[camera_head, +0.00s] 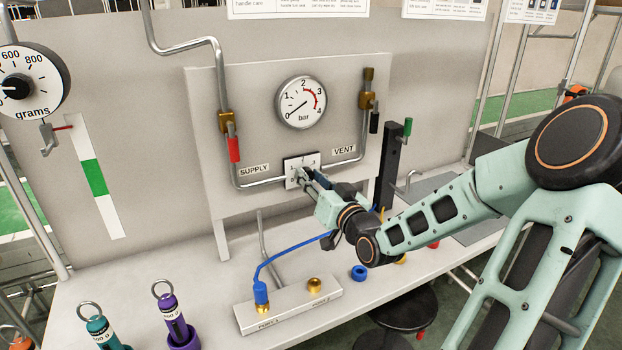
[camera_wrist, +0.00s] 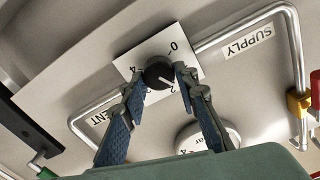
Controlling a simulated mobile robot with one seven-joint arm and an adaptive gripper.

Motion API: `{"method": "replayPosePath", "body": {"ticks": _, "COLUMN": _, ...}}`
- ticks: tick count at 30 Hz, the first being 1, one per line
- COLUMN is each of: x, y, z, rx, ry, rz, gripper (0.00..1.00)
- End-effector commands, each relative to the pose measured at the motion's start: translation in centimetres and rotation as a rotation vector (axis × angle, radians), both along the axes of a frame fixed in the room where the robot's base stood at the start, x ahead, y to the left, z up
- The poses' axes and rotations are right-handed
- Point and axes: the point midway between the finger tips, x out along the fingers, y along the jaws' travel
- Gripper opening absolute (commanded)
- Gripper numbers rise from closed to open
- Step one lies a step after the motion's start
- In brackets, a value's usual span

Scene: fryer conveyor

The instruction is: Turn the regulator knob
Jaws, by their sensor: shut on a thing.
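The regulator knob (camera_wrist: 158,73) is a dark round knob on a white numbered plate (camera_wrist: 128,62). In the head view the plate (camera_head: 291,161) sits on the grey panel between the SUPPLY and VENT labels, with my gripper (camera_head: 303,178) in front, hiding most of the knob. In the wrist view my gripper (camera_wrist: 158,80) has one finger on each side of the knob and is shut on it. A white line on the knob points toward the 2 side of the scale. The round bar gauge (camera_head: 301,102) above has its needle near 0.
A red-handled supply valve (camera_head: 233,149) and a black-handled vent valve (camera_head: 374,121) flank the panel. A blue hose (camera_head: 283,255) runs from the port block (camera_head: 290,306) on the bench. Weights with rings (camera_head: 172,320) stand at the front left.

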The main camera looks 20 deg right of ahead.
Motion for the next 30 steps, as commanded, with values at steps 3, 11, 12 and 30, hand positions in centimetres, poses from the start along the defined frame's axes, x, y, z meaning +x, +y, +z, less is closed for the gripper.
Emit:
{"method": "replayPosePath", "body": {"ticks": 3, "x": -0.01, "y": 0.0, "z": -0.02, "rx": 0.0, "ry": 0.0, "rz": 0.0, "gripper": 0.04}}
{"method": "replayPosePath", "body": {"ticks": 11, "x": 0.01, "y": 0.12, "z": -0.07, "rx": -0.042, "ry": -0.002, "rz": 0.002, "gripper": 0.04}}
{"method": "replayPosePath", "body": {"ticks": 12, "x": 0.01, "y": 0.13, "z": -0.12, "rx": -0.058, "ry": -0.002, "rz": 0.002, "gripper": 0.04}}
{"method": "replayPosePath", "body": {"ticks": 30, "x": 0.01, "y": 0.44, "z": -0.51, "rx": -0.553, "ry": -0.021, "rz": 0.002, "gripper": 0.04}}
